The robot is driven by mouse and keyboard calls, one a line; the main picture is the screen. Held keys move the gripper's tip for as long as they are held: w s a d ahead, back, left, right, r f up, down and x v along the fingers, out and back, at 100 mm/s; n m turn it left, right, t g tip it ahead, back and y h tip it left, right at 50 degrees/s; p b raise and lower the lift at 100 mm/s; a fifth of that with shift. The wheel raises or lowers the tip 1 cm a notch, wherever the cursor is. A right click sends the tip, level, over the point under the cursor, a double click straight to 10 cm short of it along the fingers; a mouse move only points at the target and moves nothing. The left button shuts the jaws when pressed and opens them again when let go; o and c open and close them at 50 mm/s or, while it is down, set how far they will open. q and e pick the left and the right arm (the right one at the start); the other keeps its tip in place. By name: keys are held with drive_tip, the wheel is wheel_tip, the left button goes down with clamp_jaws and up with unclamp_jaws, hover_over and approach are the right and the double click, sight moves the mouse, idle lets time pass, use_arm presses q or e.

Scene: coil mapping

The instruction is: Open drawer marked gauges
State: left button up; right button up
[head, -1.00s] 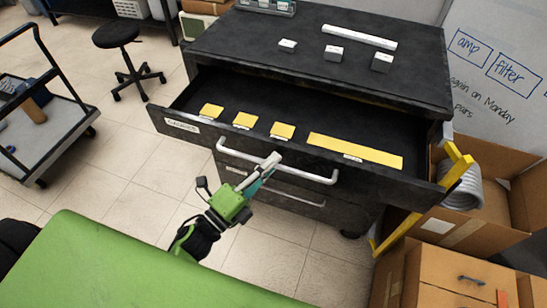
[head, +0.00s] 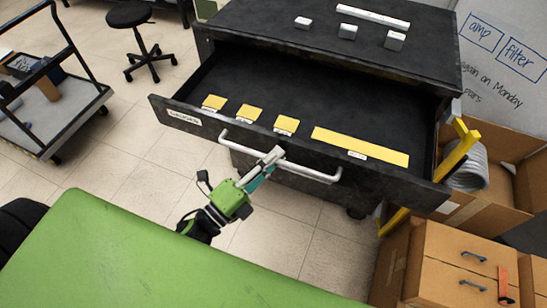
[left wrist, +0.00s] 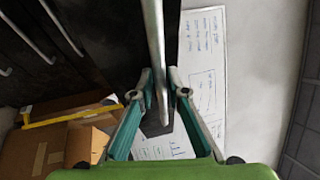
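The black drawer marked gauges (head: 215,134) is pulled far out of the black cabinet (head: 270,35). Its white label (head: 185,117) is at the left end of its front. Yellow pads (head: 360,146) with small labels lie inside. My left gripper (head: 271,154) is at the middle of the drawer's silver handle (head: 312,172). In the left wrist view the handle (left wrist: 153,35) runs between the fingertips of the left gripper (left wrist: 160,88), which are closed about it. My right gripper is in neither view.
Small white blocks (head: 347,31) and a white bar (head: 373,17) lie on the cabinet top. Cardboard boxes (head: 440,262) and a yellow frame (head: 460,145) stand close at the right. A cart (head: 50,110) and a stool (head: 130,15) stand left. Floor between is clear.

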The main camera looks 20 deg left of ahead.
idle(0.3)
use_arm(q)
drive_tip(key=v, duration=1.2)
drive_tip(key=s+a+f+n+g+y, duration=0.3)
drive_tip(key=f+n, duration=0.4)
drive_tip(key=f, duration=0.9)
drive_tip(key=f+n+g+y, duration=0.4)
drive_tip(key=f+n, duration=0.3)
drive_tip(key=f, duration=1)
drive_tip(key=s+f+n+g+y, duration=0.1)
drive_tip(key=s+f+n+g, duration=0.6)
drive_tip(key=s+f, duration=1.2)
drive_tip(key=s+g, duration=0.3)
drive_tip(key=shift+s+a, duration=0.25)
drive_tip(key=shift+s, duration=0.15)
